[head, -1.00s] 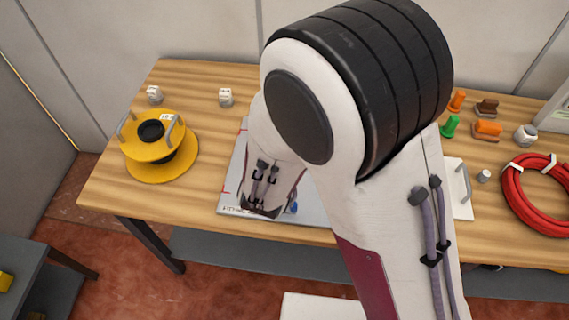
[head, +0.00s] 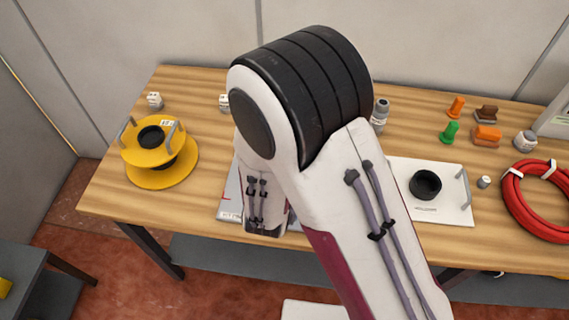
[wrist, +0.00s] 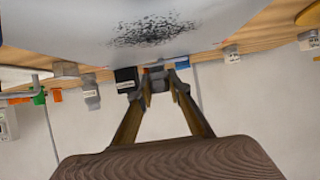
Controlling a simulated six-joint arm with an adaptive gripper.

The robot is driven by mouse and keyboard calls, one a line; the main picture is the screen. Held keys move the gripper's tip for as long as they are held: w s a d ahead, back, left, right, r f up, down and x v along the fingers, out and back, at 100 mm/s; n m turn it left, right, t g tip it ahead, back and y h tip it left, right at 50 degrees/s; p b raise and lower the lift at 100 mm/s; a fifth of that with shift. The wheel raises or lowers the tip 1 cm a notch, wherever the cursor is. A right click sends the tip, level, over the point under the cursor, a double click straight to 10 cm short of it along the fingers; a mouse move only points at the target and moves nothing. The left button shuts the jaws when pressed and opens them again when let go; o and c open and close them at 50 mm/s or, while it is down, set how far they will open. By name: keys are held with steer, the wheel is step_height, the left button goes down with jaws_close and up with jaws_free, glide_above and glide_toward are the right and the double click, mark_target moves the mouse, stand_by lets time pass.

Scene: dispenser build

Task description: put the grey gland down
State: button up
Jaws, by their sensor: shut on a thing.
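In the head view my own arm hides the gripper and the held piece. A pale board (head: 229,200) lies on the table partly behind my arm. I cannot tell whether the held piece touches anything.
A yellow spool (head: 160,150) stands on the left of the wooden table (head: 200,207). On the right are a white plate (head: 450,206) bearing a black cup (head: 425,184), a red cable coil (head: 512,195) and small green and orange parts. A grey cylinder (head: 379,116) stands behind my arm.

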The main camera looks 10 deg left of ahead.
steer(key=shift+f, duration=0.1)
stand_by(0.3)
steer(key=shift+f, duration=2.05)
steer(key=shift+f, duration=0.1)
steer(key=o, duration=0.8)
steer(key=shift+v, duration=3.85)
steer(key=shift+w, duration=0.1)
